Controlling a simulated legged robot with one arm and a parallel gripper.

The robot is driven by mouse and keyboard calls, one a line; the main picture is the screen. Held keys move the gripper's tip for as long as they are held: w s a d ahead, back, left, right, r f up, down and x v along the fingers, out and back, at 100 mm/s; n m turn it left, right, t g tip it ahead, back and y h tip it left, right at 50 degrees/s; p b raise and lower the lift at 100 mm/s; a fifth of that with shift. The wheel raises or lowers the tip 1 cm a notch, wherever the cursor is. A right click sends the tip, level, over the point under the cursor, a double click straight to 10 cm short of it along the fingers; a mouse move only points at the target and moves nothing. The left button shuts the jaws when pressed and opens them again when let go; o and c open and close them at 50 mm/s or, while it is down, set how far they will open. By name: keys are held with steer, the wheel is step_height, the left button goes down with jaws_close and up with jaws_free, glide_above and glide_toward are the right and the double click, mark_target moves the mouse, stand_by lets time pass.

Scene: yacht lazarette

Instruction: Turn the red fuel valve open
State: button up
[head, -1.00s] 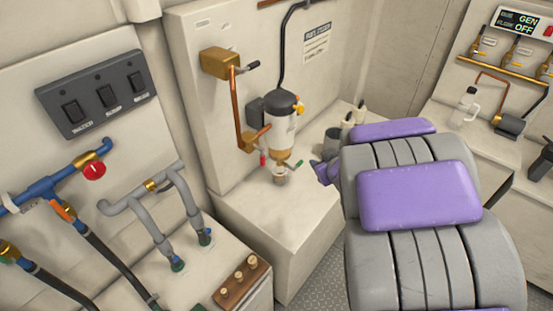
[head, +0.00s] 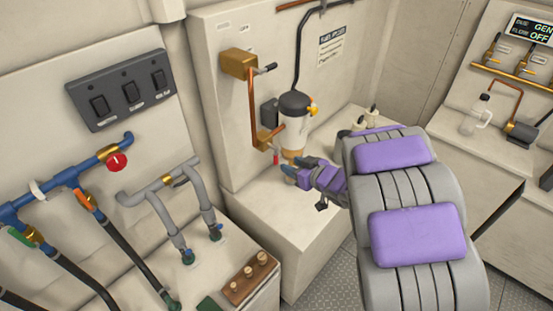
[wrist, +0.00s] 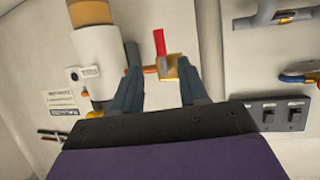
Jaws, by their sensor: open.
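The fuel valve has a red lever (head: 276,157) below a brass fitting, beside the white and black filter canister (head: 295,125). In the wrist view the red lever (wrist: 160,43) stands out from the brass valve body (wrist: 172,70), just past my fingertips. My gripper (head: 290,172) is at the foot of the canister, close to the lever, and hides the bowl's lower part. In the wrist view my gripper (wrist: 160,75) is open, with one finger on each side of the brass body and lever. I cannot tell whether a finger touches them.
A red round knob (head: 116,161) sits on the blue pipe at left. A switch panel (head: 120,90) is above it. Grey pipes (head: 165,180) and hoses run below. A copper pipe (head: 252,100) descends beside the canister. The white ledge (head: 285,215) has bare room in front.

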mark_target(277, 159)
steer(key=x, duration=1)
steer(key=shift+s+b, duration=0.1)
steer(key=shift+b, duration=0.2)
jaws_close()
